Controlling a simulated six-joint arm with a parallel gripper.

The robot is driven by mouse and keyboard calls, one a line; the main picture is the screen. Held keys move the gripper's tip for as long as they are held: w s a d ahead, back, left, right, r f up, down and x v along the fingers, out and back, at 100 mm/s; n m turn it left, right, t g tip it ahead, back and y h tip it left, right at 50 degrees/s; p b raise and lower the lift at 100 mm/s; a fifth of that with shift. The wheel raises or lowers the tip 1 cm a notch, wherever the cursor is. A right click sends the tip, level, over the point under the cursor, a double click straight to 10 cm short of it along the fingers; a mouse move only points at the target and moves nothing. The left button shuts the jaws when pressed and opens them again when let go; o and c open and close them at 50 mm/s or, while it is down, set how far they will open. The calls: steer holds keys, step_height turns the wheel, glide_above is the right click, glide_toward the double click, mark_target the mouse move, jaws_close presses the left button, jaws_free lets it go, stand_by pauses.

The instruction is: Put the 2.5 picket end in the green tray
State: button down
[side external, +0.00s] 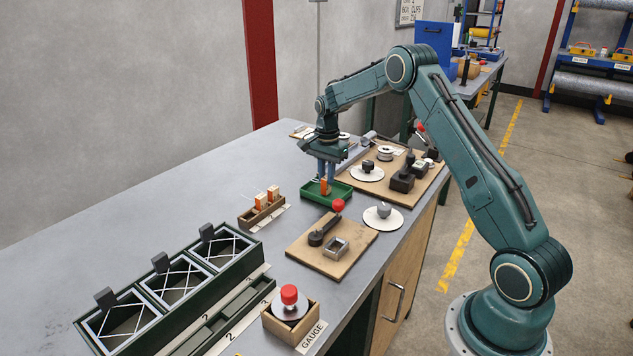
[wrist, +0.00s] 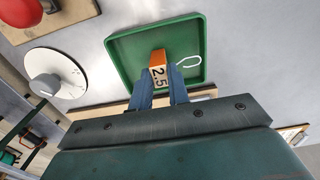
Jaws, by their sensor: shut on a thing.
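The picket end is an orange block with a pale face marked 2.5, and it shows in the wrist view (wrist: 158,70) between my two blue fingers. My gripper (wrist: 163,84) is shut on it. The green tray (wrist: 120,47) lies behind the block in that view, with a white loop beside the block over the tray floor. In the side view my gripper (side external: 325,176) points down over the green tray (side external: 312,195), and the orange block (side external: 324,187) shows at the fingertips. I cannot tell whether the block touches the tray floor.
A wooden holder (side external: 262,215) with two orange blocks stands left of the tray. A board with a red-knobbed lever (side external: 331,246) lies in front. A white dial (side external: 383,218) sits to the right, and a larger board with fixtures (side external: 428,180) lies behind it.

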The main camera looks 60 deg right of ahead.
mark_target(326, 177)
steer(key=c, duration=1.3)
jaws_free()
steer(key=shift+f, duration=0.1)
steer(key=shift+c, duration=0.2)
step_height(326, 177, up, 12)
